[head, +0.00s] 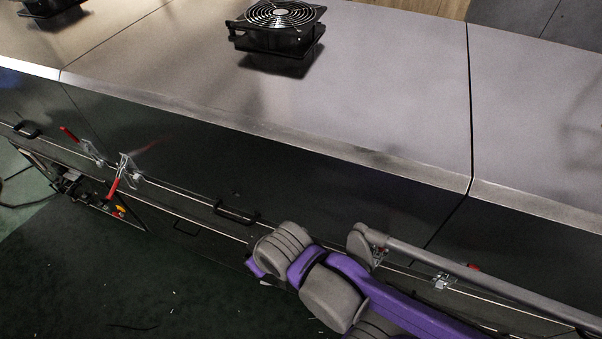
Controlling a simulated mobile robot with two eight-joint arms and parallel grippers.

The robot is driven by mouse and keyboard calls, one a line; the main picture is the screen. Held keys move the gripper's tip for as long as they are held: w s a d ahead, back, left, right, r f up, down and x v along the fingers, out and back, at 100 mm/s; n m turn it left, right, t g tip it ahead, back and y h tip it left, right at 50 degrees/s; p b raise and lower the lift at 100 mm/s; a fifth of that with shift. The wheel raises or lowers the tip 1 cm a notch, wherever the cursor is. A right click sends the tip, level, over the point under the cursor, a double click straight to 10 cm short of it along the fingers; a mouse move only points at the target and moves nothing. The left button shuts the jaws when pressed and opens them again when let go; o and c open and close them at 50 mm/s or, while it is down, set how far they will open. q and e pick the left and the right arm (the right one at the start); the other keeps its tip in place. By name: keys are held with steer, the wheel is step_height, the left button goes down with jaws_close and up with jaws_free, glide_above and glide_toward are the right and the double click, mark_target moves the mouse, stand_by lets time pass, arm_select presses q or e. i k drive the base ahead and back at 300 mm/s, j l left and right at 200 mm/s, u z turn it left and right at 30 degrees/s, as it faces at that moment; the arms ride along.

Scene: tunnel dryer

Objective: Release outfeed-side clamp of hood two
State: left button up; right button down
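The middle hood (300,85) of the dryer carries a black fan on top. Near its lower left corner is a toggle clamp (126,168), whose red handle (114,188) points down and outward. Another clamp (379,256) sits near its lower right corner, partly covered by grey and purple arm parts; its handle cannot be made out. I cannot tell which end is the outfeed. My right arm (400,305) comes in from the lower right, in front of the middle hood's lower edge. I see no fingers of either gripper.
The left neighbour hood has a clamp (90,151) with its red handle slanting up to the left. The right neighbour hood has a clamp (441,281) with a red part beside it. A black handle (236,212) is on the middle hood's front. Dark floor (130,280) is open at lower left.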

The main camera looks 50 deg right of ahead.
mark_target(382, 251)
steer(key=z, duration=2.7)
